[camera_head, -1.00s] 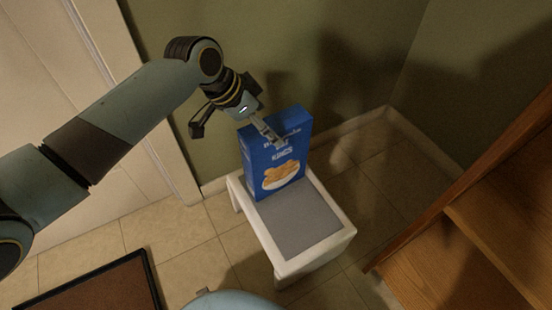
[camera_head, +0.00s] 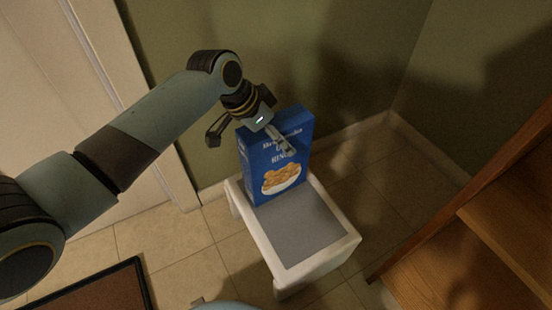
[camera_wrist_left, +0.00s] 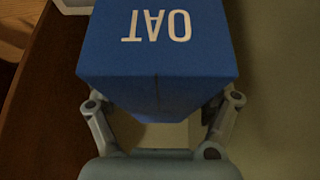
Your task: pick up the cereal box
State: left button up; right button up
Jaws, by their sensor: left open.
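The blue cereal box (camera_head: 263,168) stands upright on the back part of a small white stool (camera_head: 262,240) with a grey top. Its front shows white lettering and a picture of a bowl of food. My left gripper (camera_head: 280,140) is at the top of the box, pointing down, with one finger in front of the front face. In the left wrist view the box (camera_wrist_left: 158,60), marked "OAT", lies between the two finger linkages. The gripper is open; whether the fingers touch the box I cannot tell. My right gripper is not in view.
A green wall (camera_head: 330,60) stands close behind the box. A white door (camera_head: 40,80) is at the left. Wooden shelving (camera_head: 480,230) stands at the right. A brown mat (camera_head: 95,292) lies on the tiled floor at the lower left. The stool's front part is bare.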

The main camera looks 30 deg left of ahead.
pick_arm(q)
jog(key=shift+f, duration=0.25)
dwell(0.3)
grip_shut()
dwell(0.5)
